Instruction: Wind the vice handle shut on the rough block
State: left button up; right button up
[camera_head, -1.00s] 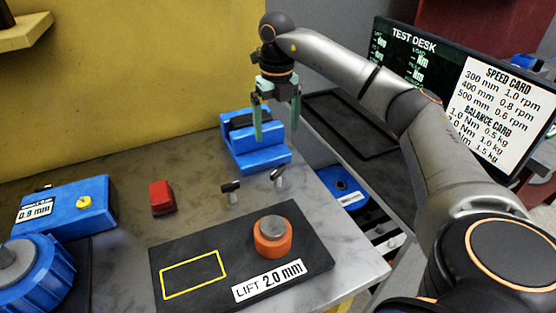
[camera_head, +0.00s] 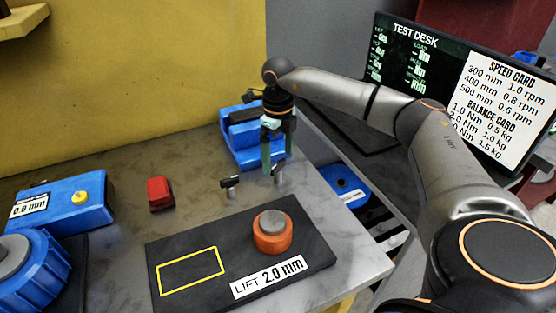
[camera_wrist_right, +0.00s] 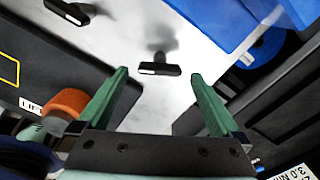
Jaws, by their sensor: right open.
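The blue vice (camera_head: 240,150) stands at the back of the bench; its body also shows at the top of the wrist view (camera_wrist_right: 215,20). A dark piece (camera_head: 243,115) lies in its top; I cannot tell if it is the rough block. Two small black T-shaped handles stand in front of the vice, a left one (camera_head: 230,184) and a right one (camera_head: 279,174). My right gripper (camera_head: 274,168) is open, its green fingers pointing down over the right handle. In the wrist view that handle (camera_wrist_right: 159,69) lies between and beyond the fingertips, apart from them. My left gripper is out of view.
A black plate (camera_head: 200,292) in front carries an orange, grey-topped piece (camera_head: 272,234) and a yellow outline. A red block (camera_head: 160,192) and a blue box (camera_head: 85,205) lie left. The bench's right edge is close to the handles. A screen (camera_head: 460,85) stands right.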

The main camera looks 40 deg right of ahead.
jog(key=shift+f, duration=1.1)
jog(key=c, duration=1.3)
jog(key=shift+r+p, duration=0.15)
jog(key=shift+p, duration=0.25)
jog(key=shift+m, duration=0.3)
jog(key=o, duration=1.3)
